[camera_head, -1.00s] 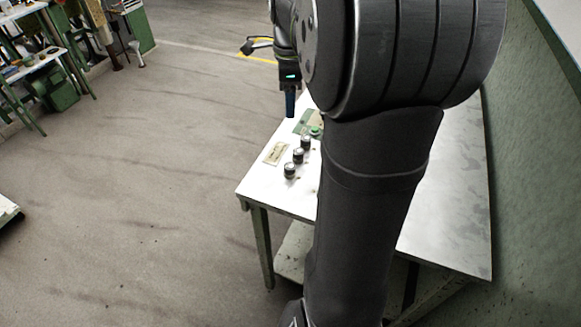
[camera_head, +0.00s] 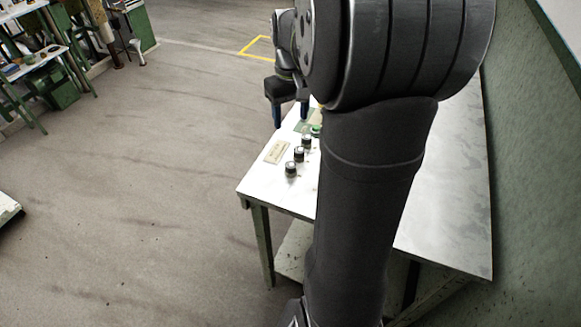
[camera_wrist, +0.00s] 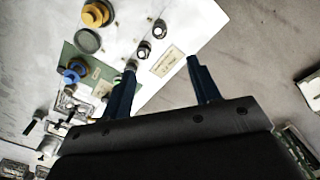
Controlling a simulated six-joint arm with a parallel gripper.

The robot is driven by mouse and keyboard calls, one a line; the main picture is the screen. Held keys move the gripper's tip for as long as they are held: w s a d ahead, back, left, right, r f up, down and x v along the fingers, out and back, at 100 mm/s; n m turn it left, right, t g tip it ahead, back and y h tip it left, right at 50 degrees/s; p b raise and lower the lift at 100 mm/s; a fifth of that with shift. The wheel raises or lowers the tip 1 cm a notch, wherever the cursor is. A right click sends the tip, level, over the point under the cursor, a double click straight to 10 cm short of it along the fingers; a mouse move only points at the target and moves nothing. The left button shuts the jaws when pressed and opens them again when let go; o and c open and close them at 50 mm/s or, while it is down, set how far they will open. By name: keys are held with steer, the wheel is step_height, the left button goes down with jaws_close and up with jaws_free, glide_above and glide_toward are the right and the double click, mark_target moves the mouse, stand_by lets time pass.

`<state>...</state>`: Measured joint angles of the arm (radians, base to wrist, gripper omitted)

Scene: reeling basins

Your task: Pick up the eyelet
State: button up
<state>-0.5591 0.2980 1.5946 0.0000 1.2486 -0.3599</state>
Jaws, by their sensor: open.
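My gripper (camera_head: 291,112) is open and empty above the far left part of the white table (camera_head: 265,189). In the wrist view its two blue fingers (camera_wrist: 160,69) are spread wide, with a label card showing between and beyond them. I cannot tell for sure which thing is the eyelet. Candidates in the wrist view are a yellow ring (camera_wrist: 97,14), a grey-green ring (camera_wrist: 87,40) and a blue ring (camera_wrist: 73,71). No candidate is between the fingers. My arm hides much of the table in the head view.
Three dark, pale-topped round pieces stand in a row, the nearest one (camera_head: 291,169) closest to the table's front. A label card (camera_head: 277,152) lies beside them. Several small metal parts crowd the wrist view's lower left. A green wall (camera_head: 535,170) borders the table's right side.

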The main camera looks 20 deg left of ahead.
steer(key=n, duration=0.2)
glide_above(291, 164)
steer(key=f, duration=1.2)
steer(key=shift+s+d+f, duration=0.1)
steer(key=shift+s+f, duration=0.25)
steer(key=shift+s, duration=0.05)
steer(key=shift+w+f, duration=0.15)
steer(key=shift+f, duration=1.15)
steer(key=shift+w+f, duration=0.15)
steer(key=shift+f, duration=1.1)
steer(key=c, duration=1.1)
steer(key=shift+o, duration=0.2)
steer(key=shift+r, duration=0.1)
